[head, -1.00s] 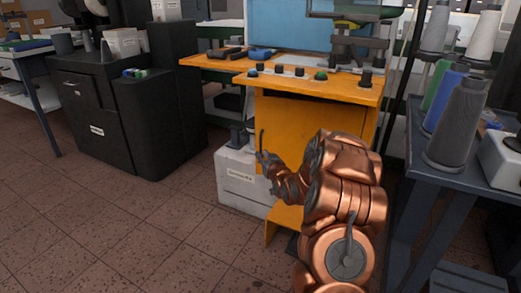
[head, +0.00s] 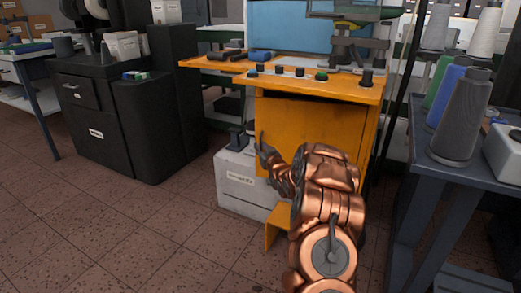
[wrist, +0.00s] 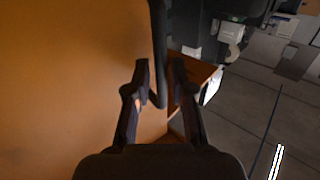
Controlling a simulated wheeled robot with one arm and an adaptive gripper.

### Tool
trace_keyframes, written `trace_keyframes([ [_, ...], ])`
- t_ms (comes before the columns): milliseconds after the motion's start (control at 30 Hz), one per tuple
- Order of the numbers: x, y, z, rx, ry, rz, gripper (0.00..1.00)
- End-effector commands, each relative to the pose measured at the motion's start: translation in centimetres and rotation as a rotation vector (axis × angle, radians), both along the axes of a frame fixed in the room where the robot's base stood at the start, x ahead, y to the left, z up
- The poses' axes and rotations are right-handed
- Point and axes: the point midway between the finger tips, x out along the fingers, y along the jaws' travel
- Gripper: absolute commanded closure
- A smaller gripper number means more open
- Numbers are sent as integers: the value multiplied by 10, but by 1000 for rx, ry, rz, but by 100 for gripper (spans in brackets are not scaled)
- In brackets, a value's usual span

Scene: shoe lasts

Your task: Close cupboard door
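The orange cupboard door (head: 305,125) is in the front of the orange workbench. It looks slightly ajar, with a dark gap along its top edge. In the wrist view the door face (wrist: 75,75) fills the left side. A dark bar handle (wrist: 157,45) runs down between the fingers of my gripper (wrist: 160,75). The fingertips are close together on either side of the handle and look shut on it. In the head view my gripper (head: 268,158) is at the door's left side; my copper arm hides the door's lower right part.
A white labelled box (head: 238,185) stands on the floor left of the cupboard. A black cabinet (head: 125,120) is further left. A dark table (head: 430,165) with thread cones stands close on the right. The tiled floor at front left is clear.

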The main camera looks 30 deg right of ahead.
Motion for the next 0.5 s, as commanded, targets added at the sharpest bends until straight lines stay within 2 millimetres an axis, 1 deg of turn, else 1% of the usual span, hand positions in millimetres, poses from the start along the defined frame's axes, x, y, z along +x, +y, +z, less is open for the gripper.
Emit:
trace_keyframes([
  [100,6,0,0,-1,-1,1,77],
  [200,8,-1,-1,0,0,1,77],
  [500,9,-1,-1,0,1,1,78],
])
